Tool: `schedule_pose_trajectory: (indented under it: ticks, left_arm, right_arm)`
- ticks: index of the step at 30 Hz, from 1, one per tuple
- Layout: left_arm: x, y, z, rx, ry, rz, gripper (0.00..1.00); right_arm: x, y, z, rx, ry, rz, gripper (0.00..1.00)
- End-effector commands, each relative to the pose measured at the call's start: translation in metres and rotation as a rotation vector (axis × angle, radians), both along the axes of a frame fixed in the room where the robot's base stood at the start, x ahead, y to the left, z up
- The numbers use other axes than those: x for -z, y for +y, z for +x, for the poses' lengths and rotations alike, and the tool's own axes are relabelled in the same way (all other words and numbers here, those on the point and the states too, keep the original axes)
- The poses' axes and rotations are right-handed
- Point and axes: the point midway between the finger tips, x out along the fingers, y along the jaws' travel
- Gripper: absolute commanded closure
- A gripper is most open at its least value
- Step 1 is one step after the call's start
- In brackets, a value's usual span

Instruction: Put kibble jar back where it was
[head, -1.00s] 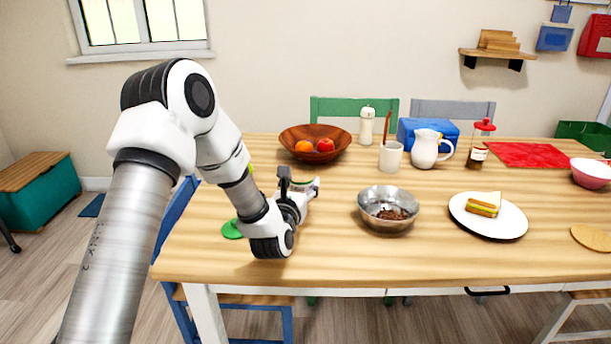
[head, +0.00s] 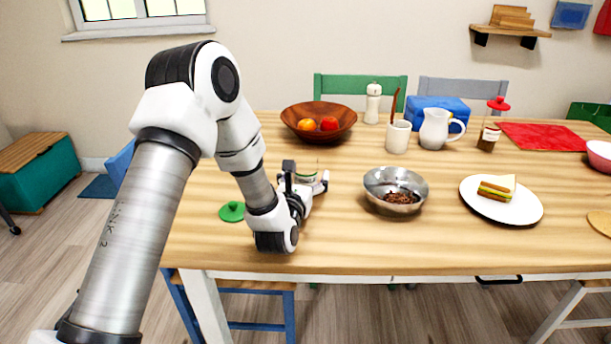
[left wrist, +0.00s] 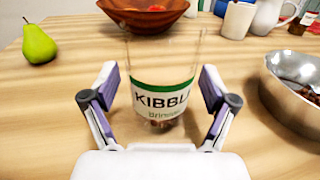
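The kibble jar (left wrist: 162,95) is clear glass with a green and white label and a little kibble at its bottom. It stands upright and lidless on the table. In the head view the jar (head: 307,170) is partly hidden by my left gripper (head: 306,177). In the left wrist view the gripper (left wrist: 160,88) is open, with one finger on each side of the jar and gaps showing beside the glass. A green lid (head: 232,211) lies on the table left of the gripper. My right gripper is not in view.
A metal bowl (head: 396,190) with kibble stands right of the jar. A wooden fruit bowl (head: 318,120) is behind it. A green pear (left wrist: 38,43) stands left of the jar in the wrist view. A plate (head: 482,207) holds a sandwich. The front table edge is clear.

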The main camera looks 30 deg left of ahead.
Motion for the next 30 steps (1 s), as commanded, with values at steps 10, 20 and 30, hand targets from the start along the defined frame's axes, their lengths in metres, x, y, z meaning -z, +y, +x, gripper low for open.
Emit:
schedule_pose_trajectory:
  ticks: [10, 20, 30]
  left_arm:
    - [-0.003, -0.005, -0.014, 0.001, 0.003, -0.001, 0.15]
    - [-0.003, -0.031, -0.092, 0.001, 0.003, 0.001, 0.15]
    - [-0.004, -0.038, -0.114, 0.000, -0.001, 0.000, 0.15]
  right_arm:
    - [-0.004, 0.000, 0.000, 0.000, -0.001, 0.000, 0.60]
    - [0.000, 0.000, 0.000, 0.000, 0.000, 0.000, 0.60]
    - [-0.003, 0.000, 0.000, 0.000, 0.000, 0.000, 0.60]
